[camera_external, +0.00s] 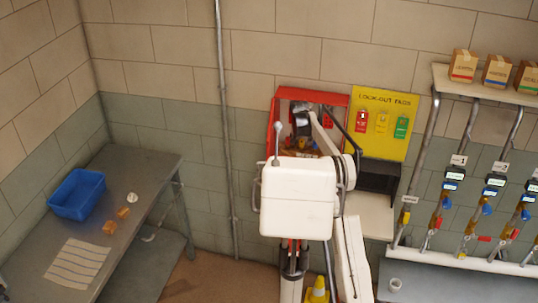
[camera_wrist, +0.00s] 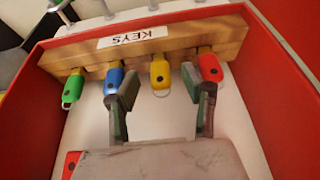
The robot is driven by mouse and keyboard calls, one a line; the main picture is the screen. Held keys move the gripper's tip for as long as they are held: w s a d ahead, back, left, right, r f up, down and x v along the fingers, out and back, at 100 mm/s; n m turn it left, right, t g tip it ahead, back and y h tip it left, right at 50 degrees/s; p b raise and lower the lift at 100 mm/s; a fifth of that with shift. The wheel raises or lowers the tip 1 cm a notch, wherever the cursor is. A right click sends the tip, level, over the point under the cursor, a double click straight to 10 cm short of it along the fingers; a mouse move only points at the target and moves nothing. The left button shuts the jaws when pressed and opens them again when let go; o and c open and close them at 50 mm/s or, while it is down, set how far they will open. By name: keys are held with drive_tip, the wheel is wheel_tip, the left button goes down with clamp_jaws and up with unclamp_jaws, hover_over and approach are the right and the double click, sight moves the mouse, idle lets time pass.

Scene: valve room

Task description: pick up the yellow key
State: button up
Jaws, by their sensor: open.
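The yellow key (camera_wrist: 160,75) hangs from a wooden rack labelled KEYS (camera_wrist: 150,45) inside a red box, in the wrist view. A green key (camera_wrist: 73,90) and a blue key (camera_wrist: 114,78) hang to its left, and a red key (camera_wrist: 208,68) to its right. My gripper (camera_wrist: 157,90) is open and empty, its two dark fingers on either side of the yellow key in the picture. I cannot tell how far the fingertips are from the key. In the external view my arm reaches into the red box (camera_external: 338,98), and the yellow key cannot be made out there.
Red box walls (camera_wrist: 50,100) stand close on both sides of my gripper. A yellow lock-out tags board (camera_external: 384,145) hangs right of the box. Valve pipes (camera_external: 440,205) stand further right. A table (camera_external: 160,167) with a blue bin (camera_external: 77,205) is at left.

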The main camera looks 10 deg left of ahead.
sight(301, 146)
drive_tip(key=shift+x, duration=1.5)
drive_tip(key=shift+s, duration=0.1)
drive_tip(key=c, duration=0.9)
drive_tip(key=shift+r, duration=0.15)
